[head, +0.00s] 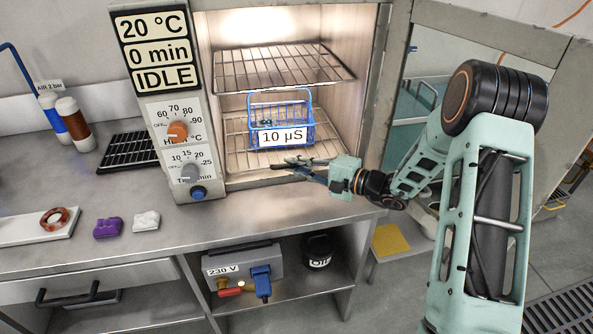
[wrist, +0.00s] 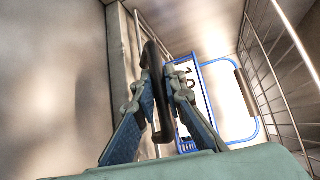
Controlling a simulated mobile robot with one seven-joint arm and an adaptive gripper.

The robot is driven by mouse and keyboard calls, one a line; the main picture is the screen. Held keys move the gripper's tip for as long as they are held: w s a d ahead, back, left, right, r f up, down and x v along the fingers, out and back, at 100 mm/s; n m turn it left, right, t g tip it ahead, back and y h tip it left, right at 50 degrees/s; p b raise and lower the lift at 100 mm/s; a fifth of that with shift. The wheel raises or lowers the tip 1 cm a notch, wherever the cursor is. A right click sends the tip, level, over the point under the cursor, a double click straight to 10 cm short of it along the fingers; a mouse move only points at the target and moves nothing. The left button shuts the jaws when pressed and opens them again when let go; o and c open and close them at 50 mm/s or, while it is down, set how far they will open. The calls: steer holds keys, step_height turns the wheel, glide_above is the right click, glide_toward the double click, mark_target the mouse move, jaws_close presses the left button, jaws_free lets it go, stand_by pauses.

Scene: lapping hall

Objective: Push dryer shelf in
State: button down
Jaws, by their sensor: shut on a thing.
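The dryer (head: 385,95) stands open on the bench, its chamber lit. Its lower wire shelf (head: 240,152) carries a blue basket (head: 255,112) labelled 10 µS, standing upright. The shelf's front edge is near the chamber opening, and its dark handle (head: 283,165) is at the front. My gripper (head: 300,166) reaches in from the right at the shelf front. In the wrist view, my gripper (wrist: 163,92) is shut on the dark bar-like handle (wrist: 155,62). The basket (wrist: 235,108) shows just beyond the fingers. The fingers hide part of the handle.
An upper wire shelf (head: 285,68) sits empty above the basket. The dryer's control panel (head: 172,120), reading 20 °C, 0 min and IDLE, is left of the opening. The open door (head: 495,40) stands at the right, beyond my arm. Bench in front of the dryer is clear.

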mark_target(290, 150)
steer(key=w+b, duration=0.1)
steer(key=w, duration=0.1)
steer(key=w+a+b, duration=0.1)
steer(key=w, duration=0.1)
steer(key=w+b, duration=0.1)
steer(key=w, duration=0.1)
steer(key=shift+w+a, duration=0.15)
steer(key=shift+a, duration=0.25)
steer(key=shift+r, duration=0.15)
steer(key=c, duration=2)
jaws_free()
steer(key=shift+w, duration=0.1)
